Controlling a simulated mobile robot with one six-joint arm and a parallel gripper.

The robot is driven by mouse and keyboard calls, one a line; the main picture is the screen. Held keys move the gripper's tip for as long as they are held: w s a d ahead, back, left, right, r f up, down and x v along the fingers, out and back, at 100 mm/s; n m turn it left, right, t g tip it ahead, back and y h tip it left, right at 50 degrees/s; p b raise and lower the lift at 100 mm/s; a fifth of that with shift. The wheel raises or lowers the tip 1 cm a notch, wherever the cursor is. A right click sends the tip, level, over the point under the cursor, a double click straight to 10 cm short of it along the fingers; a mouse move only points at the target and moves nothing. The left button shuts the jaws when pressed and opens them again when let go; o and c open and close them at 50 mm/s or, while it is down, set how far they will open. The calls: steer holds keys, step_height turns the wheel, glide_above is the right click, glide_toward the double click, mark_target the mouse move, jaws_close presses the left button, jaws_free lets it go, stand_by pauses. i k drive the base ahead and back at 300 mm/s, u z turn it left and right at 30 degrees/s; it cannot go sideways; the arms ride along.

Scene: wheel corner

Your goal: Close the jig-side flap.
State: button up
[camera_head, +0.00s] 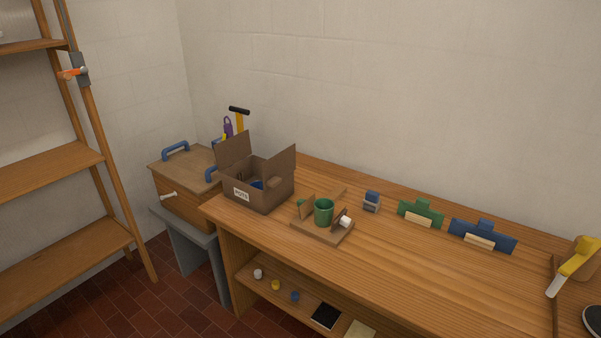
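An open brown cardboard box (262,199) with a white label on its front stands at the left end of the workbench. One flap (281,165) stands up on its right side, the side toward a wooden jig (312,232). Another flap (233,149) stands up at its back left. Something blue (257,184) shows inside the box; the rest of its contents is hidden. The jig holds a green cup (323,212) and has upright wooden pieces and a white roll-like part. My gripper is not in view.
The workbench (430,270) has a blue-grey block (371,201), a green holder (420,213) and a blue holder (482,235) along the back. A yellow-and-white tool (573,264) is at the right. The bench front is clear.

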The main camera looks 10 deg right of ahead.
mark_target(278, 167)
steer(key=k, duration=0.4)
steer(key=u, duration=0.15)
steer(key=i, duration=0.9)
steer(key=z, duration=1.55)
steer(key=k, duration=0.15)
steer(key=u, duration=3.35)
